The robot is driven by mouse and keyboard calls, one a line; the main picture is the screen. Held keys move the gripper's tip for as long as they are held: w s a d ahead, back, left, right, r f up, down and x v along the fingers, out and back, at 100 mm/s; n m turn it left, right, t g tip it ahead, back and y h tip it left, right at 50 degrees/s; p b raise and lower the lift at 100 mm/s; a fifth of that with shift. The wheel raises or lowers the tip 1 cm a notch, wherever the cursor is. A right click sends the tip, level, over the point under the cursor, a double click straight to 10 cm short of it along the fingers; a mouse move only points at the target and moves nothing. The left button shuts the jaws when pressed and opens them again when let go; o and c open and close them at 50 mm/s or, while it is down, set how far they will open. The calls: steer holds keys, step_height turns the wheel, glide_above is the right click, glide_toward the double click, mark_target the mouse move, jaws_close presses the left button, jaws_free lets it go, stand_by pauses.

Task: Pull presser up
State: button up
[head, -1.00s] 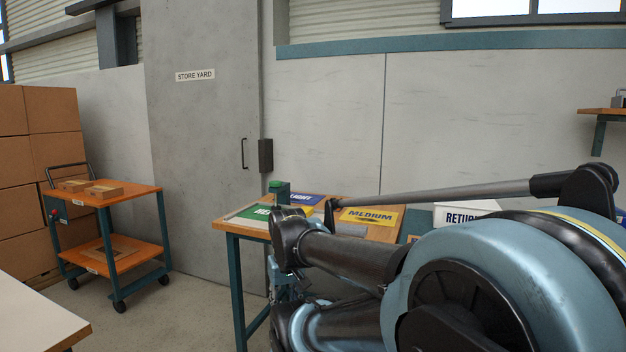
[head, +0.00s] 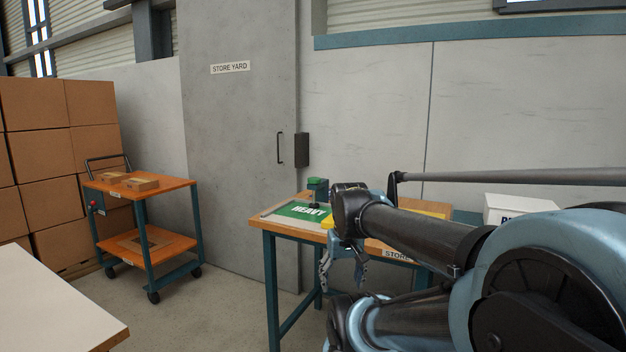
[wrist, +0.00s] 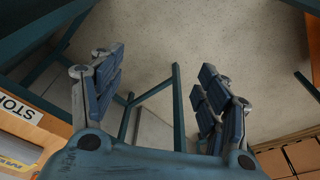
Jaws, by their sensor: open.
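My gripper (wrist: 160,80) is open and empty, with its two blue padded fingers wide apart over bare floor in the wrist view. In the head view my gripper (head: 343,272) hangs at the front edge of the wooden-topped workbench, its fingers pointing down. I cannot make out a presser with certainty. A green-topped upright block (head: 318,190) stands at the back of the workbench, beyond the green HEAVY panel, apart from my gripper. My arm hides much of the workbench's right side.
The workbench (head: 272,223) has a teal frame. A white bin (head: 520,205) stands to its right, partly hidden. An orange two-shelf cart (head: 168,186) and stacked cartons (head: 50,150) are at left. A pale tabletop (head: 60,300) is near left. Floor between is clear.

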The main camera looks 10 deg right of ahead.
steer(key=w+r+m, duration=0.1)
steer(key=w+r, duration=1.1)
steer(key=r, duration=0.2)
step_height(320, 180, up, 18)
steer(key=r+m+g, duration=0.1)
steer(key=m+g, duration=0.1)
steer(key=m, duration=0.2)
glide_above(314, 178)
steer(key=f, duration=1.7)
steer(key=shift+s+f, duration=0.2)
steer(key=shift+f, duration=0.05)
